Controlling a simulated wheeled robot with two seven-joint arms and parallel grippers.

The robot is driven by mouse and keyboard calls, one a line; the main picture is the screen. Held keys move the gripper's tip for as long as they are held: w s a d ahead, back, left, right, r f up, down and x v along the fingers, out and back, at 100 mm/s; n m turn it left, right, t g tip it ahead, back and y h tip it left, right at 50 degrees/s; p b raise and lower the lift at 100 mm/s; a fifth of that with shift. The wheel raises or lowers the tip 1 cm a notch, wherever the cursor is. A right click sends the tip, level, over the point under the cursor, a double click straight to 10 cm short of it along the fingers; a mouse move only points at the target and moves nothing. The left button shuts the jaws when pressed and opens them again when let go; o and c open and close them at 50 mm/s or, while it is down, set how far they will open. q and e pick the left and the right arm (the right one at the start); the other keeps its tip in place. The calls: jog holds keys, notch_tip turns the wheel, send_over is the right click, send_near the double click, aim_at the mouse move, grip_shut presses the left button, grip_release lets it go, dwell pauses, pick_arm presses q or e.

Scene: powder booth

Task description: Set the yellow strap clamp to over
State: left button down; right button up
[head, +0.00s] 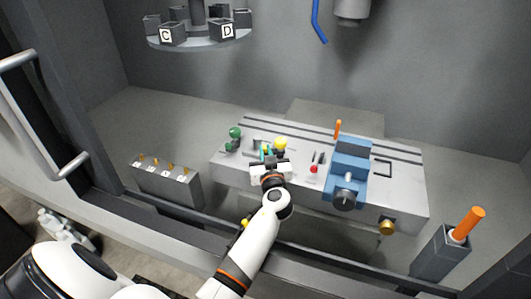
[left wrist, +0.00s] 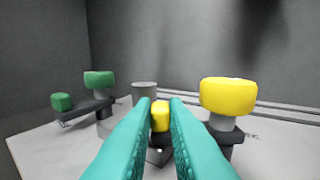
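The yellow strap clamp has a large yellow knob (head: 280,143) on a dark post and a smaller yellow knob beside it, at the left part of the grey bench plate. In the left wrist view the large knob (left wrist: 229,96) stands right of my fingers, and the small knob (left wrist: 160,116) shows in the gap between them. My left gripper (left wrist: 161,100) has teal fingers a narrow gap apart, hiding the small knob's sides. I cannot tell whether they press on it. In the head view my left gripper (head: 266,155) is at the clamp. My right gripper is out of view.
A similar green clamp (head: 235,133) stands to the left. A grey box with labelled pegs (head: 167,186) is at the left. An orange-handled tool (head: 468,223) stands in a holder at the right.

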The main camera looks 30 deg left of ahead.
pick_arm(q)
jog(key=shift+a+f+m+t+h, duration=0.1)
jog(key=shift+a+m+t+h, duration=0.2)
jog(key=shift+m+t+h, duration=0.25)
jog(key=shift+w+a+m+t+h, duration=0.1)
jog(key=shift+a+m+t+h, duration=0.05)
jog(key=shift+m+t+h, duration=0.15)
jog(key=shift+w+a+m+h, duration=0.15)
jog(key=shift+m+h, duration=0.1)
jog(key=shift+h, duration=0.2)
jog(key=shift+w+m+t+h, duration=0.1)
jog(key=shift+m+t+h, duration=0.35)
jog(key=shift+h, duration=0.15)
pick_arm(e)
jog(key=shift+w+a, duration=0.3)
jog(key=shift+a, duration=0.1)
pick_arm(q)
jog(key=c, duration=1.4)
grip_release()
jog(key=shift+a, duration=0.1)
jog(key=shift+c, duration=0.2)
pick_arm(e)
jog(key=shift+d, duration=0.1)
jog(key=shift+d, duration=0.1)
